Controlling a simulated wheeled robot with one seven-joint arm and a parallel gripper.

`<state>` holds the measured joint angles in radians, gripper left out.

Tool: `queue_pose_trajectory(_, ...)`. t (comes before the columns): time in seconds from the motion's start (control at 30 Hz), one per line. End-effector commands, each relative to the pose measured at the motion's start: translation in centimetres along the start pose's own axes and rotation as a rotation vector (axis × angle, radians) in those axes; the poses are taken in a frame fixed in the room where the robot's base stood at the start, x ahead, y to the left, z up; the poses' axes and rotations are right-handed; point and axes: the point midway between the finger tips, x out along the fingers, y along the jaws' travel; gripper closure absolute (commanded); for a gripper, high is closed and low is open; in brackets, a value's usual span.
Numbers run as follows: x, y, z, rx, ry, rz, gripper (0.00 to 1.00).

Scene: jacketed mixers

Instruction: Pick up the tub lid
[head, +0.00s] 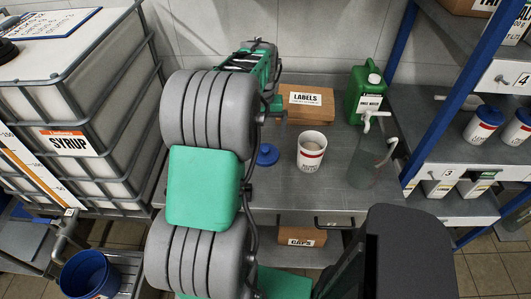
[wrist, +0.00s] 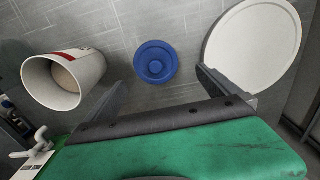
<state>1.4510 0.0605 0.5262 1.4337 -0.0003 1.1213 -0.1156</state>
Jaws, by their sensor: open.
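The tub lid (head: 266,154) is a round blue lid lying flat on the grey metal table, just right of my arm in the head view. In the wrist view the lid (wrist: 156,61) lies ahead of my gripper (wrist: 161,78), roughly centred between its fingers. My gripper is open and empty, apart from the lid. The open white tub (head: 311,150) with a red-banded label stands upright to the right of the lid. The tub also shows at the left of the wrist view (wrist: 88,68). In the head view my arm hides part of the table left of the lid.
A white disc (wrist: 254,46) lies on the other side of the lid from the tub. A labels box (head: 305,103), a green jug (head: 364,92) and a clear pitcher (head: 366,165) stand on the table. A syrup tank (head: 70,110) is left, a shelf rack right.

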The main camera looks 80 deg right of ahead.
Motion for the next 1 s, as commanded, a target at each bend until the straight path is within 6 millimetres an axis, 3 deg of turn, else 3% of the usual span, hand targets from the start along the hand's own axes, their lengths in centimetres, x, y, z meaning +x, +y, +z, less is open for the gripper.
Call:
queue_pose_trajectory(0.07, 0.7, 0.8, 0.0, 0.016, -0.005, -0.001, 0.0)
queue_pose_trajectory(0.5, 7.3, 1.0, 0.3, 0.016, -0.003, 0.0, 0.0)
queue_pose_trajectory(0.73, 7.8, 1.0, 0.2, 0.015, 0.0, 0.001, 0.0)
queue_pose_trajectory(1.0, 7.7, 1.0, 0.2, 0.015, 0.0, 0.001, 0.21)
